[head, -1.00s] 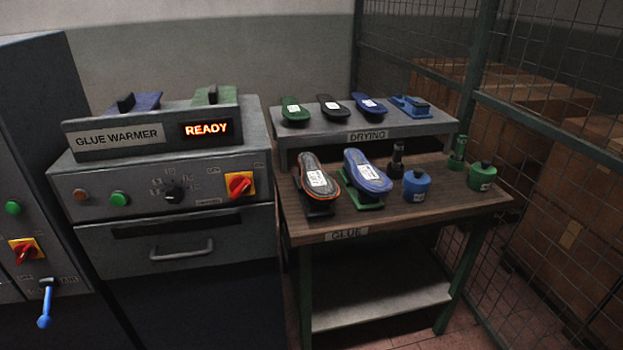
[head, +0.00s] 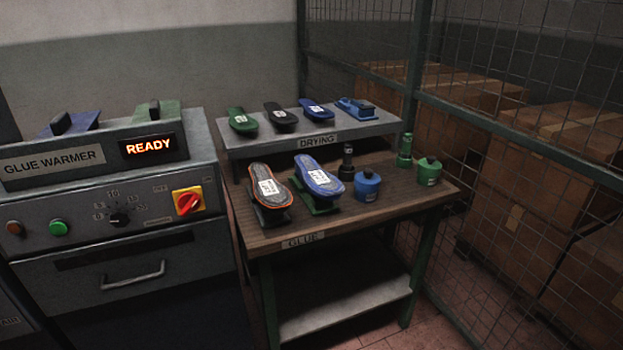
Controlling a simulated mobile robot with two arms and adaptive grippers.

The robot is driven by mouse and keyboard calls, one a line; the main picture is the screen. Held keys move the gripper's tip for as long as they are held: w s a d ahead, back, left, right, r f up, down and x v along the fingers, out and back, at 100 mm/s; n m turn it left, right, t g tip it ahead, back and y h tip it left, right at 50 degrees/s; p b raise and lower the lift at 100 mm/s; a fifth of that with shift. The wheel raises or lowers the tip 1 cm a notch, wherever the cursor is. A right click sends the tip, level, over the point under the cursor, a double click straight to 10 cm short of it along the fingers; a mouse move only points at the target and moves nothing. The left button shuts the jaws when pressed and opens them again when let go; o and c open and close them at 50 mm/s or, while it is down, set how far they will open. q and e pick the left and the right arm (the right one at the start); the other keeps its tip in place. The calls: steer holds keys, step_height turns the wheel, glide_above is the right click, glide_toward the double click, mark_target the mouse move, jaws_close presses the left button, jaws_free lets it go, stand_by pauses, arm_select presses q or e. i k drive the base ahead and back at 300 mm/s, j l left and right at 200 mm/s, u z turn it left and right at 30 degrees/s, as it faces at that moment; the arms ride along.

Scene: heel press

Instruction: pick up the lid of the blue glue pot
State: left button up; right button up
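The blue glue pot (head: 367,188) stands upright on the right part of the wooden glue table, in front of a black bottle. Its dark lid (head: 368,172) with a small knob sits on top of it. A green pot (head: 429,173) with a similar lid stands to its right, near the table's right edge. Neither of my grippers shows in the head view.
On the wooden table (head: 290,228) are two soles (head: 269,188) on stands, a black bottle (head: 347,162) and a green bottle (head: 405,150). The drying shelf (head: 262,144) behind holds several soles. A glue warmer (head: 120,215) stands left; a wire mesh fence (head: 500,200) is right.

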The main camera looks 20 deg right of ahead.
mark_target(367, 181)
steer(key=i+j+z, duration=0.15)
steer(key=i+z, duration=0.15)
steer(key=i, duration=0.15)
steer(key=i+j+z, duration=0.25)
steer(key=i, duration=0.15)
